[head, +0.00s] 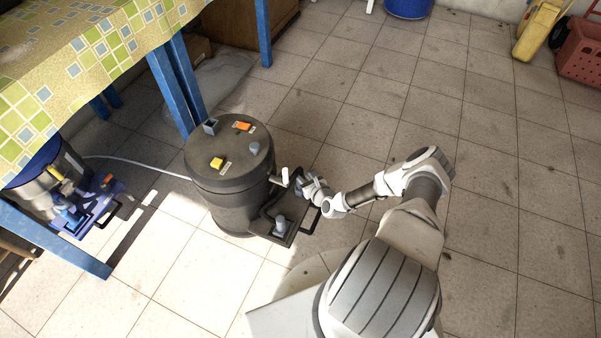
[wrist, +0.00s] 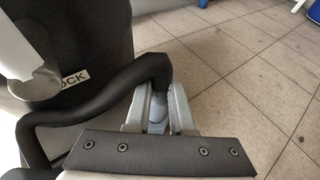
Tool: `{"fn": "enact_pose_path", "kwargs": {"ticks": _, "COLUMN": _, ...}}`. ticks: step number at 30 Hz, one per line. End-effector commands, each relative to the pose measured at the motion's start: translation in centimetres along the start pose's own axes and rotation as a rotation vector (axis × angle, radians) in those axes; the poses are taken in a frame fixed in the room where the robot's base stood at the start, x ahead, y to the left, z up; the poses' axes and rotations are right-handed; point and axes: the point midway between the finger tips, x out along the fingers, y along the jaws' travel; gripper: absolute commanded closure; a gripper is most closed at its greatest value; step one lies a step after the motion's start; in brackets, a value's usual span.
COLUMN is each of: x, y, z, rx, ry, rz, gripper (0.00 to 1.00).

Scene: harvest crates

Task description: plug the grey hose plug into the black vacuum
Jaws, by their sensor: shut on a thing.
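The black vacuum (head: 228,190) stands upright on the tiles in the head view. Its lid carries yellow, orange and grey parts, and a pale lever (head: 285,176) sits on its right side. My gripper (head: 303,184) is low beside that side. In the wrist view my gripper (wrist: 160,103) is shut on a bluish-grey piece, apparently the grey hose plug (wrist: 157,118), mostly hidden between the fingers. A thick black tube (wrist: 100,85) bends down to the fingers. The vacuum's dark body and a "LOCK" label (wrist: 74,80) are behind it. I cannot see the plug seated in a socket.
A black tray (head: 294,232) with a grey part juts from the vacuum's front. A blue vacuum (head: 62,190) stands under the blue-legged table (head: 175,85) at left, with a pale hose (head: 140,161) between the machines.

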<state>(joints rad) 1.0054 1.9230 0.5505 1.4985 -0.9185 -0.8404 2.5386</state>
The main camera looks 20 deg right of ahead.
Motion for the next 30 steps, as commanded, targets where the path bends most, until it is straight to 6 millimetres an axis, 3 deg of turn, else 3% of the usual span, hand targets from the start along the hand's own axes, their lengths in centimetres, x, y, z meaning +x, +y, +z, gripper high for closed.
{"fn": "enact_pose_path", "kwargs": {"ticks": 18, "x": 0.6, "y": 0.0, "z": -1.4, "rx": -0.001, "ry": -0.001, "rz": -0.001, "gripper": 1.00}}
{"fn": "enact_pose_path", "kwargs": {"ticks": 19, "x": 0.6, "y": 0.0, "z": -1.4, "rx": -0.001, "ry": -0.001, "rz": 0.000, "gripper": 0.75}}
{"fn": "enact_pose_path", "kwargs": {"ticks": 24, "x": 0.6, "y": 0.0, "z": -1.3, "rx": 0.000, "ry": -0.001, "rz": 0.000, "gripper": 0.45}}
{"fn": "enact_pose_path", "kwargs": {"ticks": 30, "x": 0.6, "y": 0.0, "z": -1.4, "rx": 0.000, "ry": 0.000, "rz": 0.000, "gripper": 0.44}}
